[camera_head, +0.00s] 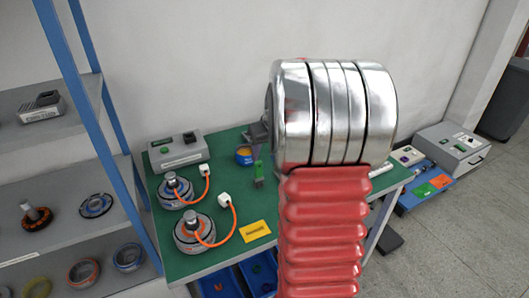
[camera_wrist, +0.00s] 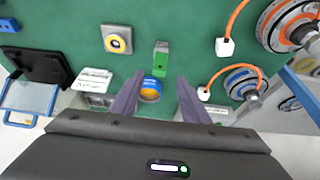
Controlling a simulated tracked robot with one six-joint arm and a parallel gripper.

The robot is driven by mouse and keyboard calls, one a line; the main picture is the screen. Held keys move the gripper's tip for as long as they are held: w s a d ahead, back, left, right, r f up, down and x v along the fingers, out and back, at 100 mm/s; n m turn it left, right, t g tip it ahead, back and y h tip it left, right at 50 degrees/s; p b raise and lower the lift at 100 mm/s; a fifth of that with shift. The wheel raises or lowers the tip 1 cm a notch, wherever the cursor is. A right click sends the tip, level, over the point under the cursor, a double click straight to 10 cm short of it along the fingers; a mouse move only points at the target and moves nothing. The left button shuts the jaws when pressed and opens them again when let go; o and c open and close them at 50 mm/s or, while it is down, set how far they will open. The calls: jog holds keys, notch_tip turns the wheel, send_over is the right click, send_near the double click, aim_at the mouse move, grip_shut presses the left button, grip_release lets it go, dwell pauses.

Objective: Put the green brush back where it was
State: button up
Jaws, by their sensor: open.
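The green brush (camera_wrist: 161,62) is on the green table, just past my fingertips in the wrist view. It also shows in the head view (camera_head: 259,180), left of my arm. It seems to stand apart from the fingers; whether it is upright I cannot tell. My gripper (camera_wrist: 160,77) is open, its two dark fingers spread with nothing held between them. A blue cup (camera_wrist: 151,90) with orange-yellow inside shows between the fingers, near the brush; in the head view it is behind the brush (camera_head: 245,155). My arm hides much of the table's right side in the head view.
Two hub motors (camera_head: 194,232) (camera_head: 174,190) with orange cables and white plugs stand on the table's left. A grey device (camera_head: 180,152) sits at its back left and a yellow card (camera_head: 256,230) near the front. Blue-posted shelving (camera_head: 80,130) borders the left side.

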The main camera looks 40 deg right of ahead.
jog(key=s+a+r+n, duration=0.1)
jog(key=s+a+r, duration=0.15)
jog(key=a, duration=0.45)
jog(key=s+a+r, duration=0.1)
jog(key=a+r, duration=0.2)
jog(key=a, duration=0.4)
jog(key=s+a+r+n, duration=0.1)
jog(key=s+a+r, duration=0.15)
jog(key=a, duration=0.45)
jog(key=s+a+n+t+y, duration=0.1)
jog(key=s+a, duration=1.3)
jog(key=shift+a, duration=0.4)
jog(key=shift+d+r, duration=0.1)
